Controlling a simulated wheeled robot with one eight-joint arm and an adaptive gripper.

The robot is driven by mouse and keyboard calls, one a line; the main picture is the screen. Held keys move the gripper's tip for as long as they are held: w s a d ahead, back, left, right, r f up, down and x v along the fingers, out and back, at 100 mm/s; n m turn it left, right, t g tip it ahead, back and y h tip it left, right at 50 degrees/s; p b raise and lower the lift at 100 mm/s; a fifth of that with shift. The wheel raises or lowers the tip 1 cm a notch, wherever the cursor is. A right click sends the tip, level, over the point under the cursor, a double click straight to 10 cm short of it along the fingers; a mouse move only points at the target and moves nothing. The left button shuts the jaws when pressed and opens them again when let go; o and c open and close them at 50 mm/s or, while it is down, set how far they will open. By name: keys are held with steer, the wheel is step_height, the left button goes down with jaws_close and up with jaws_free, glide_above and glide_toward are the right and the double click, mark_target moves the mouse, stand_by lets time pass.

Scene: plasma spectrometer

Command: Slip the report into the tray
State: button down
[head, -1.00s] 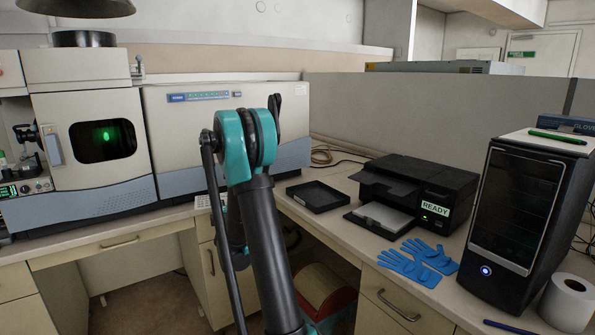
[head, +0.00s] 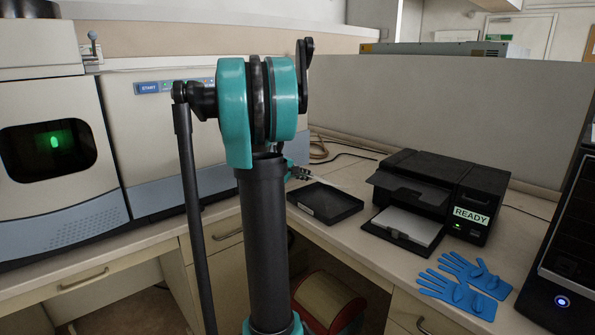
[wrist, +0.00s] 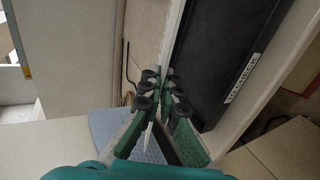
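A shallow black tray (head: 340,213) lies on the bench left of the printer. In the wrist view the tray (wrist: 207,60) fills the upper right, with a white label on its side. My gripper (head: 300,172) shows just behind my arm, above the tray's back left corner. In the wrist view my gripper's fingertips (wrist: 165,76) are close together. A thin white sheet, seen almost edge-on (wrist: 178,30), runs out from between them beside the tray; I take it as the report. In the head view the sheet (head: 328,181) is a pale sliver over the tray.
A black printer (head: 440,190) marked READY holds white paper (head: 408,225) on its front shelf. Blue gloves (head: 463,285) lie in front of it. The spectrometer (head: 60,150) stands at left, a black computer tower (head: 565,250) at right. A grey partition (head: 460,110) closes the back.

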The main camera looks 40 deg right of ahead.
steer(key=shift+s+d+g, duration=0.25)
steer(key=shift+d+g, duration=0.05)
steer(key=shift+w+d+f, duration=0.1)
steer(key=shift+d+f, duration=0.7)
steer(key=shift+f, duration=0.55)
steer(key=shift+w+d+f, duration=0.1)
steer(key=shift+d+f, duration=0.65)
steer(key=shift+f, duration=0.55)
steer(key=shift+d+f, duration=0.8)
steer(key=shift+f, duration=0.55)
steer(key=c, duration=2.3)
jaws_free()
steer(key=o, duration=0.7)
steer(key=shift+c, duration=0.2)
steer(key=v, duration=1.2)
